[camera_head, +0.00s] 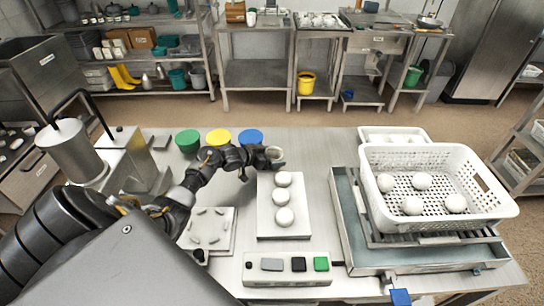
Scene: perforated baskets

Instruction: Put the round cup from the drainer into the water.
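My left gripper (262,162) reaches over the middle of the table, behind a white board. A small round pale cup-like thing (275,153) shows right at its fingertips, partly covered by the gripper. I cannot tell whether the fingers are closed on it. A white perforated basket (480,212) with several white round pieces stands at the right on a metal rack (440,238). Under the rack is a shallow metal basin (400,260) with a bluish inside, which may be water. My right gripper is not in view.
Three white balls lie in a row on the white board (295,229). A grey button box (288,278) is at the front. A white plate (222,245) lies left.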

